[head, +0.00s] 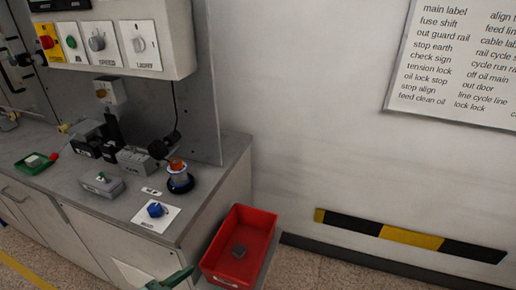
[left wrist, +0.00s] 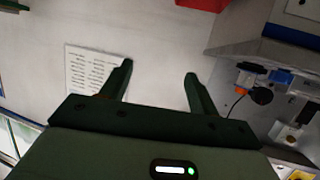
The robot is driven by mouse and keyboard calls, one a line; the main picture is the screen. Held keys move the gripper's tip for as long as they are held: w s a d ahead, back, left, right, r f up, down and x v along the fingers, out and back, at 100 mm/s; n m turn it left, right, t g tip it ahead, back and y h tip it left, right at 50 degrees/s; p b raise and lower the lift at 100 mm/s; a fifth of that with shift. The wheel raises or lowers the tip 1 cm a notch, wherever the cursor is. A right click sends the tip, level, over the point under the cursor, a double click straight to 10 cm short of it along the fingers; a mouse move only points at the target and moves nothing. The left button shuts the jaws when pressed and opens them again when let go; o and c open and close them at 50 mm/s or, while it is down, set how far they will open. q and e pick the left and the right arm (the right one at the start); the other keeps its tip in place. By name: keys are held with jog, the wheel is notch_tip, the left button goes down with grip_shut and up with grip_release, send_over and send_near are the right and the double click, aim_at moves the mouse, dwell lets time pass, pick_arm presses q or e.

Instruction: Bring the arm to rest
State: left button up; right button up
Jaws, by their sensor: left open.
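My left gripper (left wrist: 159,68) shows in the left wrist view with its two dark green fingers wide apart. Nothing is between the fingers, and the pale wall lies beyond them. The fingers touch nothing that I can see. In the head view a dark green piece (head: 172,279) pokes in at the bottom edge, in front of the bench; I cannot tell which part of me it is. My right gripper is in neither view.
A grey bench (head: 60,183) carries a green tray (head: 36,163), grey blocks, a blue-and-orange part (head: 179,176) and a blue knob on a white plate (head: 155,212). A switch panel (head: 140,62) hangs above.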

pick_arm(q)
jog(key=a+f+g+y, duration=0.1)
jog(key=a+f+y, duration=0.1)
jog(key=a+f, duration=0.5)
jog(key=a+f+y, duration=0.2)
jog(key=f, duration=0.8)
jog(key=s+a+f+g+y, duration=0.1)
jog(key=s+a+f, duration=0.2)
jog(key=f, duration=0.2)
jog(key=s+a+f+n+g+y, duration=0.1)
jog(key=s+a+f, duration=0.1)
jog(key=f, duration=0.4)
jog(key=s+a+f+g+y, duration=0.1)
jog(key=s+a+f, duration=0.2)
jog(key=f, duration=0.2)
jog(key=s+a+f+g+y, duration=0.1)
jog(key=s+a+f+g, duration=0.15)
jog(key=s+f, duration=0.75)
jog(key=s+d+f+n+g, duration=0.1)
jog(key=s+d+f+g, duration=0.1)
jog(key=s, duration=0.8)
jog(key=s+d+f+n+g, duration=0.1)
jog(key=s+d+g, duration=0.2)
jog(key=s, duration=0.7)
jog(key=shift+s+d+f, duration=0.25)
jog(key=shift+d+f, duration=0.1)
jog(key=shift+d, duration=0.25)
